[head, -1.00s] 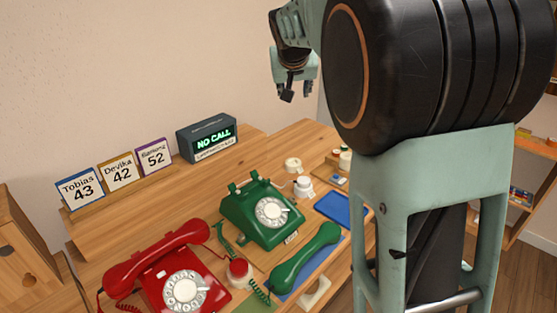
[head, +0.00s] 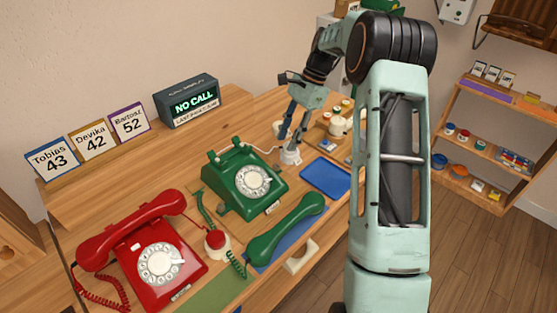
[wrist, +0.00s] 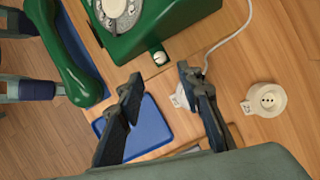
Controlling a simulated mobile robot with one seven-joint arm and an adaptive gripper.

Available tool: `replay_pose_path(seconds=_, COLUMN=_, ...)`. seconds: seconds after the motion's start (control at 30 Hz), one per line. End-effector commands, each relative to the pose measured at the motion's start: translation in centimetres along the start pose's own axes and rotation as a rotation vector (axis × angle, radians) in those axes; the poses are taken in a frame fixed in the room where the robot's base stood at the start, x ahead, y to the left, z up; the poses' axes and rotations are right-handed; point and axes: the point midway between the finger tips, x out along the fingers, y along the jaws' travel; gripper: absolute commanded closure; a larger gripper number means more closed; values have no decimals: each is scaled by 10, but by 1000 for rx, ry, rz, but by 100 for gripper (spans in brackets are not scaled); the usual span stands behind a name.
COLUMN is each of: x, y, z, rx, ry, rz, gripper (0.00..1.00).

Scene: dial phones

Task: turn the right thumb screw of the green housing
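The green housing (head: 238,190) is a dial phone base in the middle of the desk, with its white dial (head: 254,181) facing up. In the wrist view its right side shows at the top (wrist: 160,22). A small pale round knob on that side looks like the right thumb screw (wrist: 160,57). In the head view I cannot make this screw out. My gripper (head: 288,143) points down to the right of the housing. In the wrist view its two dark fingers (wrist: 160,73) are apart, with nothing between them. The screw appears just beyond the fingertips, not touched.
The green handset (head: 288,228) lies in front of the housing. A blue tray (head: 325,178) is to the right. A white round socket (wrist: 265,100) and a pale cable (wrist: 232,40) are close to my fingers. A red phone (head: 140,250) stands on the left.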

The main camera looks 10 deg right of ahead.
Motion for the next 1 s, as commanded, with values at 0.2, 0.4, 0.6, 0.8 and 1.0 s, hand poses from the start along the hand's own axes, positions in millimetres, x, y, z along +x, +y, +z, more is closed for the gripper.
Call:
replay_pose_path(seconds=0.2, x=44, y=1, z=0, rx=-1, ry=-2, rz=4, gripper=67)
replay_pose_path(seconds=0.4, x=76, y=1, z=0, rx=-2, ry=1, rz=3, gripper=67)
replay_pose_path(seconds=0.6, x=89, y=0, z=-1, rx=-3, ry=3, rz=0, gripper=67)
replay_pose_path(seconds=0.8, x=90, y=0, z=0, rx=-3, ry=3, rz=0, gripper=67)
replay_pose_path(seconds=1.0, x=90, y=0, z=0, rx=-3, ry=3, rz=0, gripper=80)
